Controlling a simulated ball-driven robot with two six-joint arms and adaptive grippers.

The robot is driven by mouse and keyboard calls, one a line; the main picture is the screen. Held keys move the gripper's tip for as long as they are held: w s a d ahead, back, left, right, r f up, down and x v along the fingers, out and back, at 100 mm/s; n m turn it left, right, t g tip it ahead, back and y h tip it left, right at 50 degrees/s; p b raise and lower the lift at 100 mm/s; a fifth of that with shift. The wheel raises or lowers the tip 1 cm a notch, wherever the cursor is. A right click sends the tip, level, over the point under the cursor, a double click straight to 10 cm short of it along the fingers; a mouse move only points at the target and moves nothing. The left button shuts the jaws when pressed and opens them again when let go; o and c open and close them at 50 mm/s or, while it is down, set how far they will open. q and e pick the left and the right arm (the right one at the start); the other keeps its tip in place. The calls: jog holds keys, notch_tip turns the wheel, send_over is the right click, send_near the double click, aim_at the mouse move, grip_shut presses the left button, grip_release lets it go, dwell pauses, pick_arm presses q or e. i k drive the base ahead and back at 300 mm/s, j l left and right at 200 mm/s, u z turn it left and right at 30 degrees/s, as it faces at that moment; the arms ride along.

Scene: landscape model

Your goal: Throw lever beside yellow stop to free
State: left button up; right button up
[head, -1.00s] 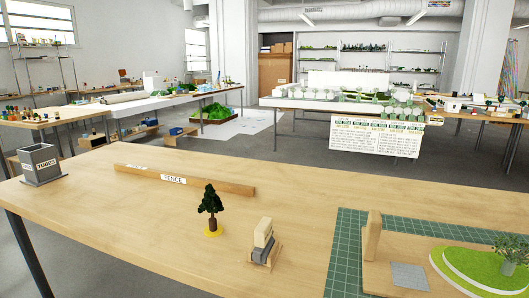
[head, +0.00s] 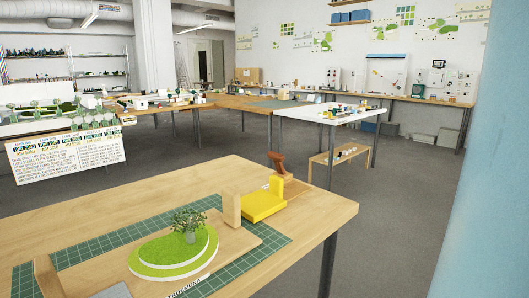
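A yellow stop block (head: 262,206) sits on the right part of the near wooden table, at the edge of the green cutting mat. Just behind it a brown lever handle (head: 277,162) stands up and leans a little to the left. The lever's wooden base (head: 295,190) lies beside the yellow stop. Any marking for the free position is too small to read. Neither of my grippers is in view.
A wooden block (head: 231,207) stands left of the yellow stop. A pale blue column (head: 487,170) fills the right edge. Grey floor (head: 390,230) is open right of the table (head: 330,212).

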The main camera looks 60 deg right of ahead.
aim_at(278, 158)
jog(key=z, duration=1.95)
jog(key=i+l+u, duration=0.15)
jog(key=u, duration=0.15)
